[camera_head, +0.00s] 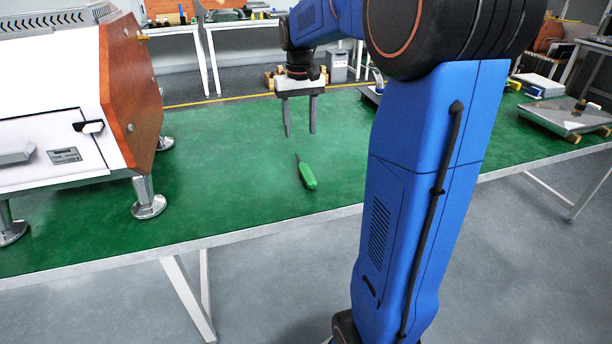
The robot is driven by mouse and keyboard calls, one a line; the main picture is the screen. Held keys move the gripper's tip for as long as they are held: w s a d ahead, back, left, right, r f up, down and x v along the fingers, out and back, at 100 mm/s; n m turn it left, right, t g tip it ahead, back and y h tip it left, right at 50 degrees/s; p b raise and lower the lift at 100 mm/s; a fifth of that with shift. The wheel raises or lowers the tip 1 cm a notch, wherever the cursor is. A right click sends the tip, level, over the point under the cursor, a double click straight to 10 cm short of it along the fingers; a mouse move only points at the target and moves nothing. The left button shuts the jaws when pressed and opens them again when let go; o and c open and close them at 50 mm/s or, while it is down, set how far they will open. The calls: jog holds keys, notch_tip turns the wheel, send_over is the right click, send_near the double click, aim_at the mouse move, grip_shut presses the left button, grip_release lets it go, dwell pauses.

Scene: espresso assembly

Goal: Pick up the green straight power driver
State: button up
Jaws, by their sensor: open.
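The green straight power driver (308,174) lies on the green table top, near the table's front edge. Its thick bright green handle points toward the front edge, and its thin dark shaft points away toward the back. My gripper (300,134) hangs above the table, pointing down, with its two grey fingers apart and nothing between them. In the picture the fingertips show just above the driver's shaft end. The gripper is apart from the driver; its exact height over the table is hard to tell.
A white espresso machine (52,145) with wooden side panels stands on metal feet at the left. My blue arm covers part of the table on the right. A flat metal tray (560,116) sits at the far right. The green table (225,195) is clear around the driver.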

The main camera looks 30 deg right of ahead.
aim_at(304, 169)
notch_tip(304, 169, down, 6)
jog(key=shift+f, duration=0.25)
jog(key=shift+d+f, duration=0.2)
jog(key=shift+f, duration=2.65)
grip_shut()
